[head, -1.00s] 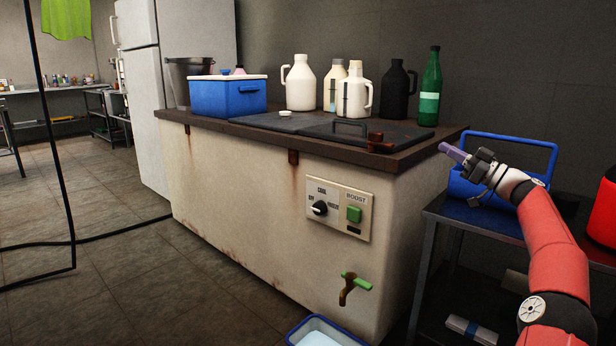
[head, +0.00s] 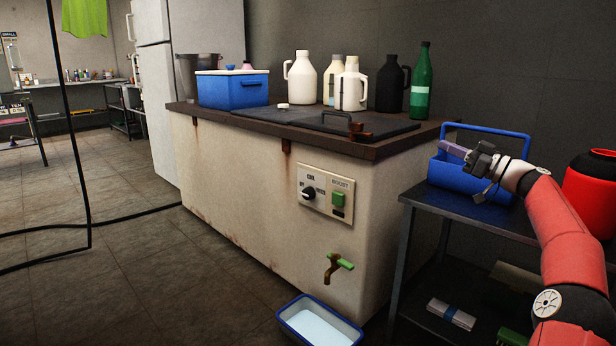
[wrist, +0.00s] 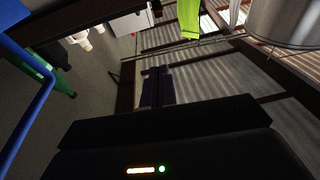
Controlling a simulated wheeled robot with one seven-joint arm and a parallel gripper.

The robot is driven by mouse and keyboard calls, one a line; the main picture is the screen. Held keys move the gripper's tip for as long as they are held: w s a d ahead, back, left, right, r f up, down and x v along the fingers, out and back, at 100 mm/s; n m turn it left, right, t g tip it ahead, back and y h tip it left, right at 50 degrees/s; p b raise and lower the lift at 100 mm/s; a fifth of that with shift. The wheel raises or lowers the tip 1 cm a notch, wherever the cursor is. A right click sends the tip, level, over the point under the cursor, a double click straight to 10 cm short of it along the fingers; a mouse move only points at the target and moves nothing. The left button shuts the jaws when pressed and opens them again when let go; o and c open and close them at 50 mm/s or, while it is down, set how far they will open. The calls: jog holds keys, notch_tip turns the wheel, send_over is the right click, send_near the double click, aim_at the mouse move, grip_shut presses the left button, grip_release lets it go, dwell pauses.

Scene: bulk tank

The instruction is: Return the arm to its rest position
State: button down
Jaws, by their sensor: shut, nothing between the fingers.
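My gripper (head: 456,150) is at the right of the head view, at the end of my red and white arm. Its purple-grey fingers are shut and empty. They point left, in front of the blue caddy (head: 459,172) with the raised handle. In the wrist view my gripper (wrist: 156,88) is dark and pointed away from the camera. A blue bar, apparently the caddy's handle (wrist: 28,118), runs along the left edge of that view. I cannot tell whether my arm touches the caddy.
The bulk tank (head: 250,190) stands left of my gripper, with jugs and a green bottle (head: 420,82) on top. A blue tray (head: 300,341) of pale liquid lies below its tap. A red container (head: 590,190) stands right of my arm.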

jog(key=s+a+f+g+h, duration=0.2)
jog(key=a+g, duration=0.2)
jog(key=a, duration=1.1)
jog(key=s+a+f+m+g+h, duration=0.2)
jog(key=s+a+f+g+h, duration=0.15)
jog(key=s+a, duration=0.65)
jog(key=s+d+f+m+h, duration=0.25)
jog(key=s+f, duration=0.35)
jog(key=s, duration=0.6)
jog(key=s+d+f+m+h, duration=0.1)
jog(key=s+f+m+h, duration=0.4)
jog(key=s, duration=0.6)
jog(key=s+d+f+h, duration=0.25)
jog(key=s+f, duration=0.45)
jog(key=s, duration=0.5)
notch_tip(320, 180, up, 14)
jog(key=p, duration=1.3)
jog(key=shift+w+a, duration=0.15)
jog(key=shift+a, duration=0.25)
jog(key=shift+g, duration=0.25)
